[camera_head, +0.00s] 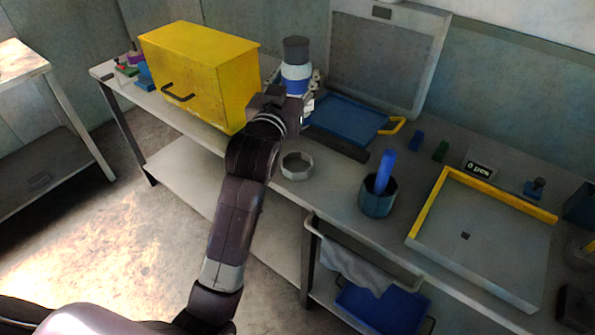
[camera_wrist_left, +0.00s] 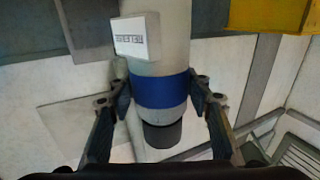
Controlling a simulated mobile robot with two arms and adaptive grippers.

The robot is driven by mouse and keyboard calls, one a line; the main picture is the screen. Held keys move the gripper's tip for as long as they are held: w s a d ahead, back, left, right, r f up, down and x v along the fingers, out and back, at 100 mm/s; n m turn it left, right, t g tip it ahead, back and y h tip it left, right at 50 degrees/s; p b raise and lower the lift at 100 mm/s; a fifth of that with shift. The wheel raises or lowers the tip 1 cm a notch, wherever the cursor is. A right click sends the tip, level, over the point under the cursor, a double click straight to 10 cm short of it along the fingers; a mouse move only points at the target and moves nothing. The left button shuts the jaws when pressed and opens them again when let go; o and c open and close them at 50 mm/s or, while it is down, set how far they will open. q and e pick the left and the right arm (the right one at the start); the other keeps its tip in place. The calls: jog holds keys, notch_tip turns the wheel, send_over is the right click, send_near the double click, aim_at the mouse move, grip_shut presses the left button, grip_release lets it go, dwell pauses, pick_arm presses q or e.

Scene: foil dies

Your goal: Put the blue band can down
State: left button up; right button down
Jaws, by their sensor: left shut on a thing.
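The blue band can (camera_head: 296,71) is pale with a dark end and a blue band. In the head view it stands upright, dark end up, right of the yellow box. My left gripper (camera_head: 291,93) is shut on it. In the left wrist view the fingers press on both sides of the blue band (camera_wrist_left: 160,90), and the dark end (camera_wrist_left: 162,134) sticks out past them. A white block with black marks (camera_wrist_left: 138,38) shows against the can. The can's lower end is hidden in the head view, so I cannot tell whether it touches the bench.
The yellow box (camera_head: 225,85) stands close left of the can. A blue tray (camera_head: 345,122) lies to the right, before a leaning grey panel (camera_head: 382,55). An octagonal ring (camera_head: 297,166), a dark cup (camera_head: 377,199) and a yellow-edged tray (camera_head: 490,245) are nearer on the bench.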

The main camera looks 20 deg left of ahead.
pick_arm(q)
jog(key=shift+w+r, duration=0.35)
jog(key=shift+r, duration=0.25)
jog(key=shift+w+r, duration=0.3)
jog(key=shift+r, duration=0.3)
jog(key=shift+w+a+f, duration=0.1)
jog(key=shift+f, duration=0.05)
notch_tip(320, 180, down, 14)
jog(key=shift+f, duration=0.15)
notch_tip(320, 180, down, 5)
jog(key=shift+r, duration=0.1)
pick_arm(e)
jog(key=shift+w+a, duration=0.1)
jog(key=shift+w, duration=0.05)
pick_arm(q)
jog(key=shift+f, duration=0.25)
jog(key=o, duration=1.6)
pick_arm(e)
jog(key=shift+f, duration=0.1)
